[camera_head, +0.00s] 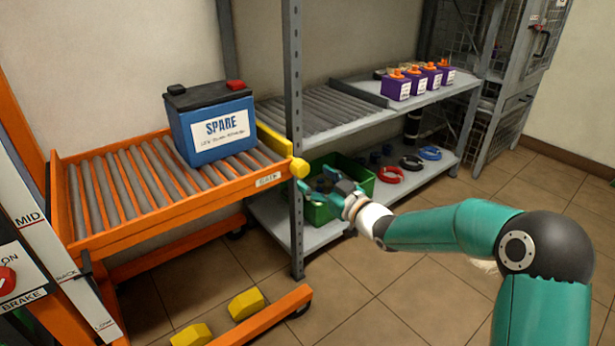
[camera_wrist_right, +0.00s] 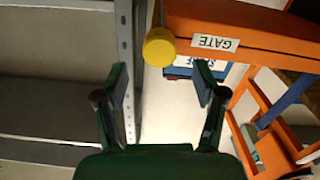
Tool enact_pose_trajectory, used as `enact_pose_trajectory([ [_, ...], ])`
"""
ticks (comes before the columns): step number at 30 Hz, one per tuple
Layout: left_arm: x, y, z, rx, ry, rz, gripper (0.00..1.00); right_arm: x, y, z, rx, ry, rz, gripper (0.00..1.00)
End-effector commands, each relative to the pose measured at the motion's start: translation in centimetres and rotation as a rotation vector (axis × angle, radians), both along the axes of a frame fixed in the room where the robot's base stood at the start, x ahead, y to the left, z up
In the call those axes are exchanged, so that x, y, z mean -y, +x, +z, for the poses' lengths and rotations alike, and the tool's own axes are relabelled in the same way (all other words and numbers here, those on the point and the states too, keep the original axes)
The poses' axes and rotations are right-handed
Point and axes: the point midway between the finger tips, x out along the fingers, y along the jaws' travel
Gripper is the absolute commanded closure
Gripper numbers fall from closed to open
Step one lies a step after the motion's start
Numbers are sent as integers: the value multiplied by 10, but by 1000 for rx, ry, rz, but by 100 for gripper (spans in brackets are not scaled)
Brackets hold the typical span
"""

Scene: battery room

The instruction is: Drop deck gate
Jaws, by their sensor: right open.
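The orange roller deck (camera_head: 130,241) carries a blue SPARE battery (camera_head: 212,135). A yellow gate bar (camera_head: 274,142) runs along the deck's right end, just above the rollers, and ends in a round yellow knob (camera_head: 299,168) at the front corner. A GATE label (camera_head: 268,180) is beside the knob. My right gripper (camera_head: 328,184) is open and empty, just right of and below the knob. In the right wrist view the knob (camera_wrist_right: 159,47) lies ahead of my open right gripper (camera_wrist_right: 161,78), roughly between the fingertips and not touching them. My left gripper is not in view.
A grey shelf post (camera_head: 294,120) stands close behind the knob. Yellow blocks (camera_head: 246,304) sit low near the orange cart leg.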

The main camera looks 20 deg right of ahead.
Motion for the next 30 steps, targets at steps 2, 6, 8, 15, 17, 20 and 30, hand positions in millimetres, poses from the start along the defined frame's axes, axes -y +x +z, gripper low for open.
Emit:
enact_pose_trajectory([
  [2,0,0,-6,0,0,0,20,-6,14,-2,2,-1,1,30],
  [6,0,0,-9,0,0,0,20,-12,32,-2,0,-1,0,30],
  [8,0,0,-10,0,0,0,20,-13,36,-1,0,-1,0,30],
  [15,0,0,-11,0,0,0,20,-15,44,0,-1,1,-1,30],
  [17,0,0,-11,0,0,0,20,-15,44,0,-1,1,-1,30],
  [20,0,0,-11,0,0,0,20,-15,44,0,-1,0,-1,30],
  [30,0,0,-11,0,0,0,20,-15,44,0,-1,0,-2,80],
])
